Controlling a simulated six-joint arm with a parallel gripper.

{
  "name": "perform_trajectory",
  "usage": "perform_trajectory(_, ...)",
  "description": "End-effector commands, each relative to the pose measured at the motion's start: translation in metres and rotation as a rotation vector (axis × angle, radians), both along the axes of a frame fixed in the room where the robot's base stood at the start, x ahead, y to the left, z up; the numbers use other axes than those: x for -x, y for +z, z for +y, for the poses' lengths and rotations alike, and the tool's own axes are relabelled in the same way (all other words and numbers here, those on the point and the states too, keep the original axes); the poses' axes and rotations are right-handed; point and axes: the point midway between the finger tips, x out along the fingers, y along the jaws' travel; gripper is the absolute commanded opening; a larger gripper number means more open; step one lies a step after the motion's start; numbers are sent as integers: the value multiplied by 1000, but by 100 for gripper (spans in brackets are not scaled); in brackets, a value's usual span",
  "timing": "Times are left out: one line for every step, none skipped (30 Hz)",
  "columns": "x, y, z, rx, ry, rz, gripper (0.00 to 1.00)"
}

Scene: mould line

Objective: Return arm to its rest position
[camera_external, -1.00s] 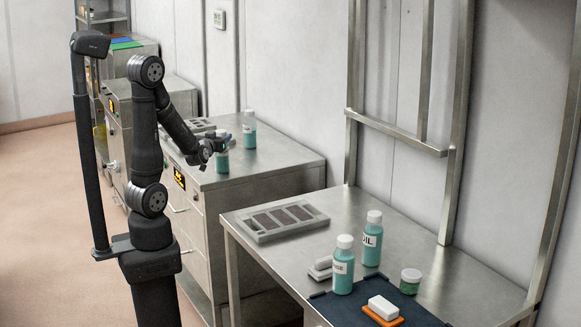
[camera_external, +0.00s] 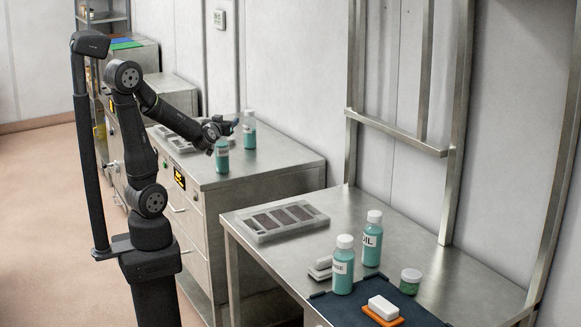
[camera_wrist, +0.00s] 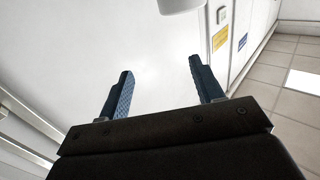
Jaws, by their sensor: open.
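My gripper (camera_external: 232,126) is raised over the far steel cabinet (camera_external: 262,167), close to two teal bottles there. In the wrist view its two blue fingers (camera_wrist: 160,90) stand apart with nothing between them, facing a plain white wall. The nearer bottle (camera_external: 222,157) stands on the cabinet just below my gripper, its top partly hidden by the arm. The other bottle (camera_external: 249,130) stands upright just to the right of the fingers; I cannot tell whether they touch it.
The near steel table (camera_external: 455,265) holds a grey mould tray (camera_external: 275,221), two labelled teal bottles (camera_external: 343,265) (camera_external: 372,239), a green jar (camera_external: 410,281), and a white block on an orange base (camera_external: 382,308) on a dark mat. Another mould tray (camera_external: 180,143) lies on the cabinet.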

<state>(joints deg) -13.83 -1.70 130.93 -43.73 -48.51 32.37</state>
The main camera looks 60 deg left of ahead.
Motion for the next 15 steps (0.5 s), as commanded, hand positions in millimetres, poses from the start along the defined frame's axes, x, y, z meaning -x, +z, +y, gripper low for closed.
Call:
perform_trajectory(-1, 4, -6, -1, -4, -4, 60)
perform_trajectory(-1, 6, -10, -1, -5, -4, 60)
perform_trajectory(-1, 8, -13, 0, -4, -4, 60)
perform_trajectory(-1, 10, -17, -1, -4, -3, 60)
perform_trajectory(-1, 12, -20, -1, -4, -4, 60)
perform_trajectory(-1, 14, -23, -1, -4, -4, 60)
perform_trajectory(-1, 16, -27, -1, -5, -4, 60)
perform_trajectory(-1, 18, -29, -1, -4, -4, 60)
perform_trajectory(-2, 20, -34, 0, -5, -4, 60)
perform_trajectory(-2, 22, -36, -1, -4, -4, 60)
perform_trajectory(-2, 24, -39, 0, -4, -4, 60)
perform_trajectory(-1, 26, -43, 0, -4, -3, 60)
perform_trajectory(-1, 28, -46, 1, -4, -4, 60)
perform_trajectory(-2, 30, -49, -1, -5, -4, 60)
perform_trajectory(-2, 32, -53, 1, -4, -4, 60)
